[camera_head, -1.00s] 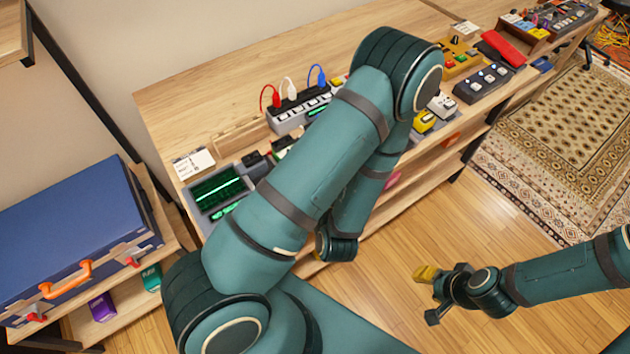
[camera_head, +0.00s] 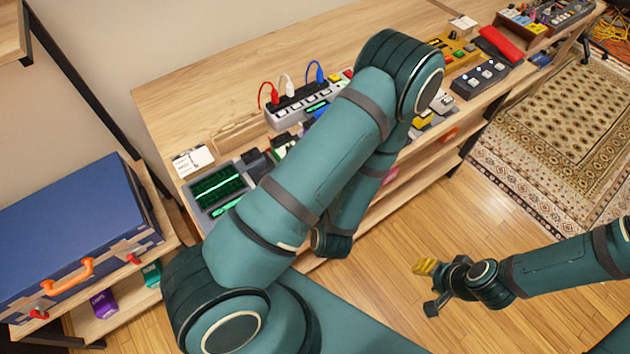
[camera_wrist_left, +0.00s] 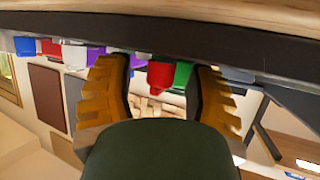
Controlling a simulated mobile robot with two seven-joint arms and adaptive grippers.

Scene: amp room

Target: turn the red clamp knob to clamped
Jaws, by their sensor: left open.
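My left gripper (camera_wrist_left: 160,68) is open in the left wrist view, its two ridged yellow-brown fingers apart. A red knob-like piece (camera_wrist_left: 160,78) shows between the fingertips, with a gap on each side; I cannot tell its turn position. In the head view my left arm covers the middle of the bench and its gripper is hidden.
Several coloured pieces, such as a purple one (camera_wrist_left: 93,55), line the dark edge (camera_wrist_left: 150,30) in the wrist view. The wooden bench (camera_head: 190,110) holds a green-screened device (camera_head: 217,190), a power strip (camera_head: 290,112) and pedals. A blue case (camera_head: 75,235) stands at left.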

